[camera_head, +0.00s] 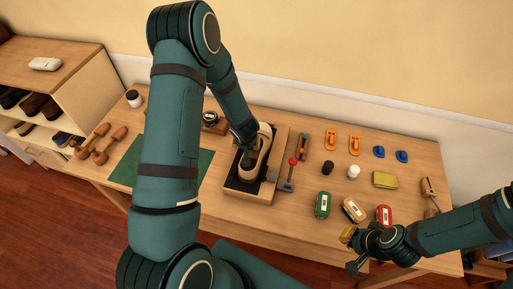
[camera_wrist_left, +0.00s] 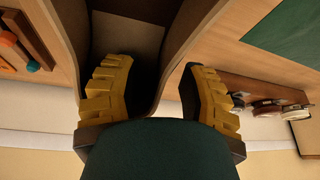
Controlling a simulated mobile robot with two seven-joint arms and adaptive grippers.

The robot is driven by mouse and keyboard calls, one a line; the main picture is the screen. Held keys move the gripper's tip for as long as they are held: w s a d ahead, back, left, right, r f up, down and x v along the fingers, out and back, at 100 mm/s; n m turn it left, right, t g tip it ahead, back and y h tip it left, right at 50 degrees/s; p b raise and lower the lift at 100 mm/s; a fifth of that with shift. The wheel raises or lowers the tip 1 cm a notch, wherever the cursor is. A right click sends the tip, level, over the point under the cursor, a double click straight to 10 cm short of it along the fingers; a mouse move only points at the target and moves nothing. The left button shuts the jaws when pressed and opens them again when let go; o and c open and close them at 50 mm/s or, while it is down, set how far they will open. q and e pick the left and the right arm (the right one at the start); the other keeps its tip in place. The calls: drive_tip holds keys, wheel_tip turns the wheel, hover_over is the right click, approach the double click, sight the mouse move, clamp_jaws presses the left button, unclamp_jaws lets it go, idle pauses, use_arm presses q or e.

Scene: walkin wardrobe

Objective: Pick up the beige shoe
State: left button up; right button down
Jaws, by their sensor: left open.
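The beige shoe (camera_head: 263,148) sits on a black pad in a wooden fixture (camera_head: 279,150) in the middle of the table. My left gripper (camera_head: 247,148) reaches down at the shoe and partly hides it; its fingers are hard to see there. In the left wrist view my left gripper (camera_wrist_left: 160,88) is open. One yellow-padded finger shows over the dark opening of the shoe (camera_wrist_left: 188,45), the other outside its right wall. Contact cannot be told. My right gripper (camera_head: 352,250) is empty near the table's front edge, its fingers apart.
A red-knobbed lever (camera_head: 291,172) stands just right of the shoe. Orange and blue parts, a yellow sponge (camera_head: 385,180) and several brushes lie to the right. A green mat (camera_head: 195,170) and wooden shoe trees (camera_head: 103,147) are left. A shelf of shoes (camera_head: 45,105) stands far left.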

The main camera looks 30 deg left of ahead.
use_arm(q)
drive_tip(key=shift+w+f, duration=0.1)
drive_tip(key=shift+f, duration=0.15)
drive_tip(key=shift+c, duration=0.4)
clamp_jaws()
drive_tip(key=shift+r, duration=0.15)
